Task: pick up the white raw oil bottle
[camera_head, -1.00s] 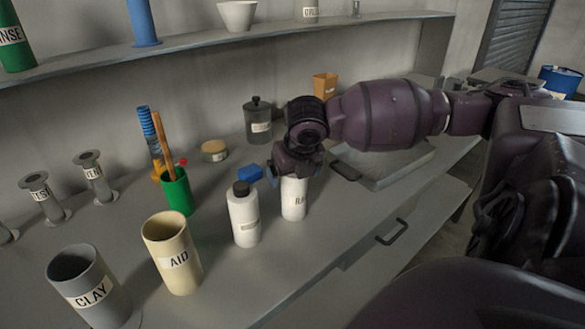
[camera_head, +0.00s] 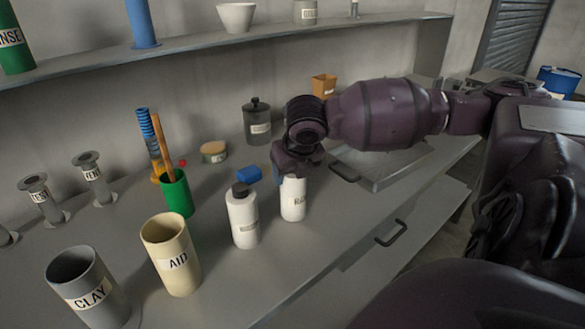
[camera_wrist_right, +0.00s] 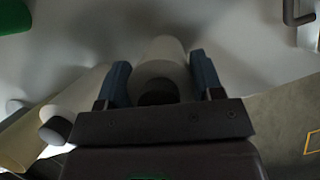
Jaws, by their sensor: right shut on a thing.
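The white raw oil bottle (camera_head: 293,201) stands upright on the bench in the head view, with part of a dark label showing. My right gripper (camera_head: 290,176) is above it with its fingers around its upper part, hiding the top. In the right wrist view my right gripper (camera_wrist_right: 163,82) has its blue fingers on both sides of the white bottle (camera_wrist_right: 160,55), whose dark cap shows near the palm. The jaws are shut on it. Whether the bottle's base is touching the bench cannot be told for certain. My left gripper is not in view.
A second white bottle with a black cap (camera_head: 243,218) stands close to the left. The AID cup (camera_head: 170,262), CLAY cup (camera_head: 84,290) and green holder (camera_head: 176,193) are further left. A blue block (camera_head: 248,174) lies behind. A grey tray (camera_head: 385,168) is at right.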

